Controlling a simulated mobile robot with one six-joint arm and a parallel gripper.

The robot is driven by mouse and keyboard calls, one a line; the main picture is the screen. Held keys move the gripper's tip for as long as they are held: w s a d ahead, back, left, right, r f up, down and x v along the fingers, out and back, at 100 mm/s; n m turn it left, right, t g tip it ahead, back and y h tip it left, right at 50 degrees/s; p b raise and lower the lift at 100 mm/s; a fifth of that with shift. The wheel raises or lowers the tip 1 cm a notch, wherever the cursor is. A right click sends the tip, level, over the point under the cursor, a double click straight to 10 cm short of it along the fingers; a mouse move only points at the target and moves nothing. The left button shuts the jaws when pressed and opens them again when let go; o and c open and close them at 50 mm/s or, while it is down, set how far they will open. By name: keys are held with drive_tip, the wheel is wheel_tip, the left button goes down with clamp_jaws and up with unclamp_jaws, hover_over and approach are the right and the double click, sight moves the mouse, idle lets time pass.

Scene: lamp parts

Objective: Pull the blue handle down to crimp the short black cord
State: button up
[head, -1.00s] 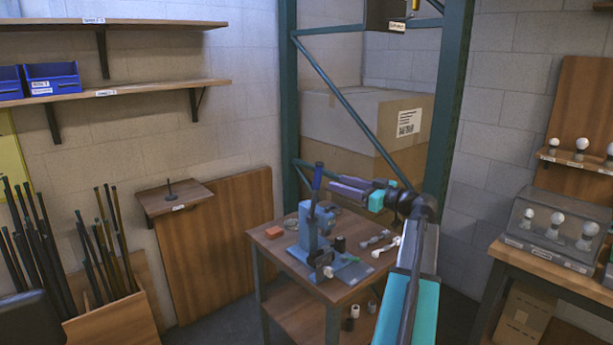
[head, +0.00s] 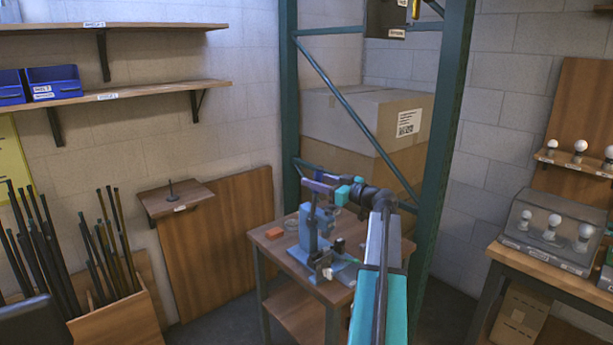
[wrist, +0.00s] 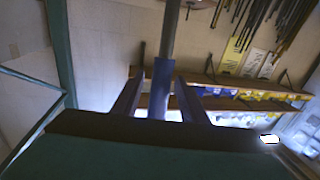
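A blue bench press (head: 308,236) stands on the small wooden table, its lever upright. The lever's blue handle (wrist: 160,92) shows in the wrist view between the two fingers, with a visible gap on each side. My gripper (wrist: 159,80) is open around the handle and does not appear to grip it. In the head view my gripper (head: 318,186) is at the top of the lever and hides most of the handle. The crimping area (head: 327,272) is at the press's front; the short black cord is too small to make out there.
A green rack post (head: 443,150) and cardboard boxes (head: 370,118) stand close behind my arm. A glass-fronted bulb case (head: 553,225) is at right. Black rods (head: 105,250) stand at left.

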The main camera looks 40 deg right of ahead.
drive_tip(key=shift+w+a+p, duration=0.2)
drive_tip(key=shift+w+p, duration=0.15)
drive_tip(key=shift+w, duration=1.2)
clamp_jaws()
idle(0.3)
